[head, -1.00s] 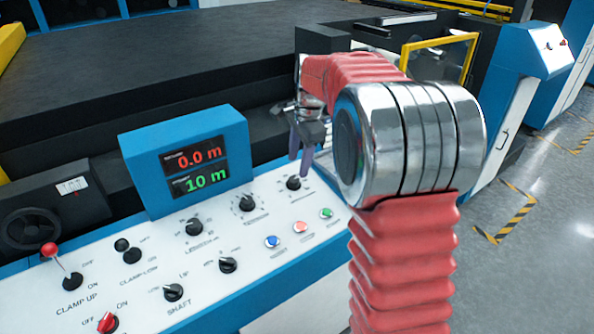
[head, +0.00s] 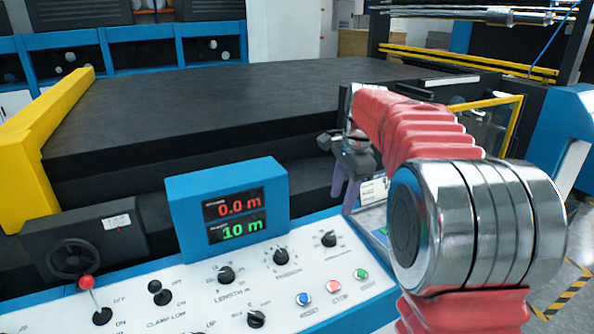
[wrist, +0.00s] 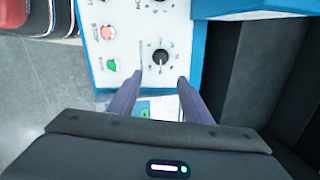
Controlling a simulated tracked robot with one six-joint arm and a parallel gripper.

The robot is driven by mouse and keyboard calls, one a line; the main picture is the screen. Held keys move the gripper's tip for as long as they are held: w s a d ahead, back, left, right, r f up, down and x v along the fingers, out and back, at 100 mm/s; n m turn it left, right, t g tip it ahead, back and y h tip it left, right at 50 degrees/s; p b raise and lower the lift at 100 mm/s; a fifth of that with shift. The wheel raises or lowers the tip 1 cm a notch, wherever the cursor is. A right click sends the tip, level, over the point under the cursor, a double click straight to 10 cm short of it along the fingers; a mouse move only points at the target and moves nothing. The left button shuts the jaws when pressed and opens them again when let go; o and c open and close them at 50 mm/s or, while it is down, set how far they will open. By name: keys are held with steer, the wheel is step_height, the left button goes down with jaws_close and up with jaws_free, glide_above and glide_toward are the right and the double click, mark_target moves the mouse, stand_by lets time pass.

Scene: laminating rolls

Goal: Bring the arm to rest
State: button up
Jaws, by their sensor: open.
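My gripper (head: 348,187) hangs from my red-sleeved arm, fingers pointing down, just beyond the right end of the control panel (head: 370,262) in the head view. In the wrist view my gripper (wrist: 158,98) shows two purple fingers apart with nothing between them. A black knob (wrist: 160,57) lies beyond the fingertips there, with a green button (wrist: 112,65) and a red button (wrist: 108,32) to its left. No contact with the panel is visible.
A blue display box (head: 228,208) reading 0.0 m and 10 m stands on the panel. A red-tipped lever (head: 92,297) is at left. Behind is a wide black machine bed (head: 230,105), with a yellow frame (head: 515,112) at right.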

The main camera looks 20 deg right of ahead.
steer(key=s+a+f+n+t, duration=0.1)
steer(key=s+a+n, duration=0.3)
steer(key=s, duration=0.5)
steer(key=s+a+f+n+t, duration=0.1)
steer(key=s+a+n, duration=0.4)
steer(key=s, duration=0.5)
steer(key=s+a+f+n+t, duration=0.1)
steer(key=s+a+f+n, duration=0.1)
steer(key=s+a+n, duration=0.3)
steer(key=s+n, duration=0.3)
steer(key=s, duration=0.2)
steer(key=shift+s+f+n+t+h, duration=0.25)
steer(key=shift+f+n+t+h, duration=0.05)
steer(key=shift+f+t, duration=0.1)
steer(key=shift+c, duration=0.6)
